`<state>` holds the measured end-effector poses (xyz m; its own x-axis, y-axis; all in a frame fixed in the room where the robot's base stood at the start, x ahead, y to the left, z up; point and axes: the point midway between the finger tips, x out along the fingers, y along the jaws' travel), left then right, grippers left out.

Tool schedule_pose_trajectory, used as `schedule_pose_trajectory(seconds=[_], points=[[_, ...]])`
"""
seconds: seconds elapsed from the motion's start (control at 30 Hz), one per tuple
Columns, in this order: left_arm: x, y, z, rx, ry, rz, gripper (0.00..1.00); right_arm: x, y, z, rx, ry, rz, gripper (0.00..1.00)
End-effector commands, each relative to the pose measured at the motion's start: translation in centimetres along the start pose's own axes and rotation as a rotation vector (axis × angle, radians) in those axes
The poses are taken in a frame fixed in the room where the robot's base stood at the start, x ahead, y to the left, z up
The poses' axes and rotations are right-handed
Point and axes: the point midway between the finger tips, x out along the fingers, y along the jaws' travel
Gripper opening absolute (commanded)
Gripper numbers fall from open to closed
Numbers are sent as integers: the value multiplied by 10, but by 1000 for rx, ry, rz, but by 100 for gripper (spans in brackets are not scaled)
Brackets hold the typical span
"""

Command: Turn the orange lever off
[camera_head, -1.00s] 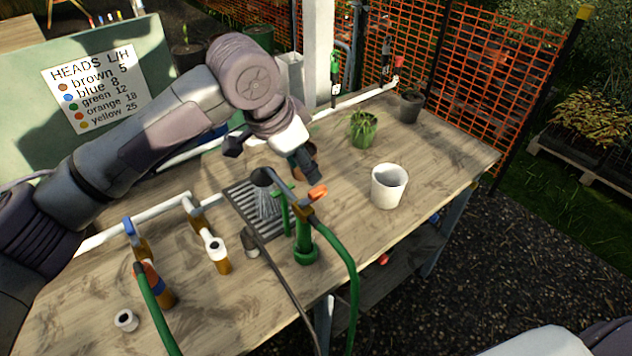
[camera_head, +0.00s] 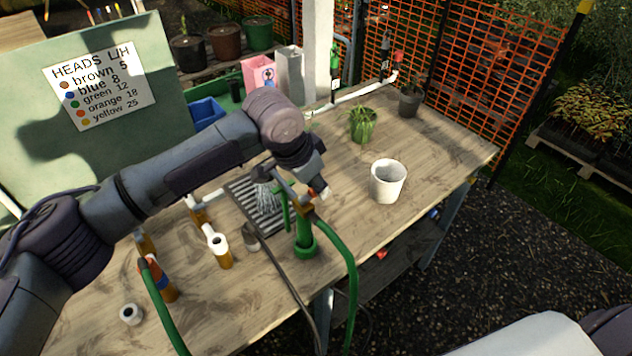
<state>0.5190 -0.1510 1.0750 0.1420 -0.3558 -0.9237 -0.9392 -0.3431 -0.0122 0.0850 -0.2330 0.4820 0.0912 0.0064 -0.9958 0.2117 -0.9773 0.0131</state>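A green standpipe (camera_head: 304,238) with a brass tap on top stands near the front edge of the bench, with a green hose (camera_head: 345,262) curving down from it. Beside it, a grey spray head (camera_head: 262,174) sends water down onto a slotted grate (camera_head: 243,194). The orange lever at the tap's top is hidden behind my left gripper, so its angle cannot be seen. My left gripper (camera_head: 318,184) is down at the tap top, its fingertips close to where the lever sits. I cannot tell whether its fingers are open or touch the lever. My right gripper is not in view.
A white cup (camera_head: 388,182) stands right of the tap. A green potted plant (camera_head: 363,126) and a grey pot (camera_head: 410,101) stand behind it. A sign board (camera_head: 100,85) stands behind my arm.

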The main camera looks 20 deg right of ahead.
Motion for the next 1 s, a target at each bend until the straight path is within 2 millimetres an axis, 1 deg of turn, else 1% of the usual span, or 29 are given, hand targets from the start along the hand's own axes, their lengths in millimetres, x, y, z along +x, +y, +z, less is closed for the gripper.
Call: schedule_pose_trajectory(seconds=[0.03,0.1,0.37,0.57,0.77,1.0], points=[[0,0,0,0,0,0,12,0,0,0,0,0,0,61],[0,0,0,0,0,0,0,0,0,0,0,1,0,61],[-1,0,0,5,0,2,0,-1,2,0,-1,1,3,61],[-2,2,-1,52,0,24,0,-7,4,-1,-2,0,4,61],[-3,6,-1,167,1,75,0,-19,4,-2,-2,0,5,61],[-4,12,1,369,1,158,0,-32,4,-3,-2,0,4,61]])
